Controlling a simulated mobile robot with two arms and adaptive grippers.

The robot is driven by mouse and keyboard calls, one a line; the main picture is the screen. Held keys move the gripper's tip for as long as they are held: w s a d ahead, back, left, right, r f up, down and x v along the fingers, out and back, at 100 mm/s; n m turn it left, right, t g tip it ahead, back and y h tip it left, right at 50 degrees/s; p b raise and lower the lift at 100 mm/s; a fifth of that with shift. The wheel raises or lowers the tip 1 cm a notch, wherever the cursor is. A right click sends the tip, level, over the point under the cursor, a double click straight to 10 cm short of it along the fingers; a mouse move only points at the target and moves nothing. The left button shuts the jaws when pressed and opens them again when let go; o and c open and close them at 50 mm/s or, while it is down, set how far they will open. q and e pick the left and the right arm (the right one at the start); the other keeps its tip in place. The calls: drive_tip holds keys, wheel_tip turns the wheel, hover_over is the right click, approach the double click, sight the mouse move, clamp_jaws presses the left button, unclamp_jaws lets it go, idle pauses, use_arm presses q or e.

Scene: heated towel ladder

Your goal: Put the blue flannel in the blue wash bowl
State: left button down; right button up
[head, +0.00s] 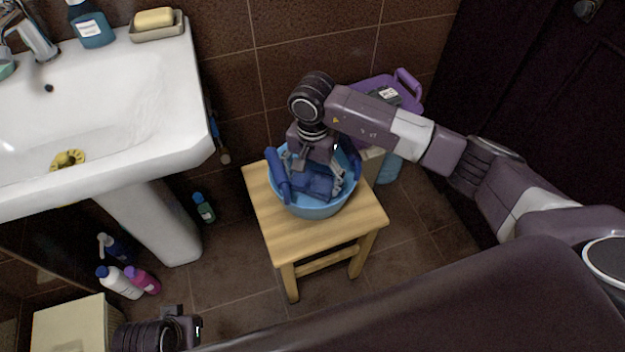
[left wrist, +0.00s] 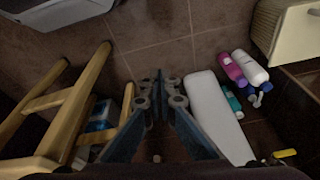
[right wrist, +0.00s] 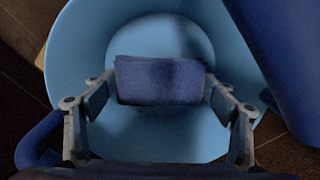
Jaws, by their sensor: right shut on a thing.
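The light blue wash bowl (head: 318,210) stands on a wooden stool (head: 262,212). The dark blue flannel (head: 312,185) is inside the bowl's outline. My right gripper (head: 313,178) points down into the bowl. In the right wrist view its fingers (right wrist: 160,85) are shut on the flannel (right wrist: 160,80), over the bowl's inside (right wrist: 150,135). Whether the flannel touches the bottom I cannot tell. Dark blue pieces lie at the left and right rim; I cannot tell whether they belong to the flannel. My left gripper (left wrist: 162,80) is shut and empty, low at the front left.
A white basin (head: 110,110) on a pedestal is at the left. Several bottles (head: 120,282) stand on the floor by a cream box (head: 75,325). A purple container (head: 405,90) is behind my right arm. Tiled floor is clear in front of the stool.

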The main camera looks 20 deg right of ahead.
sight(313, 179)
use_arm(q)
drive_tip(key=shift+r, duration=0.15)
use_arm(e)
drive_tip(key=shift+f, duration=0.25)
use_arm(q)
drive_tip(key=shift+r, duration=0.15)
use_arm(e)
drive_tip(key=shift+f, duration=0.1)
use_arm(q)
drive_tip(key=shift+s+r, duration=0.1)
drive_tip(key=shift+r, duration=0.25)
use_arm(e)
drive_tip(key=o, duration=1.1)
drive_tip(key=shift+o, duration=0.2)
use_arm(q)
wheel_tip(313, 179, down, 6)
drive_tip(key=p, duration=0.1)
drive_tip(key=shift+f, duration=0.15)
use_arm(e)
wheel_tip(313, 179, up, 12)
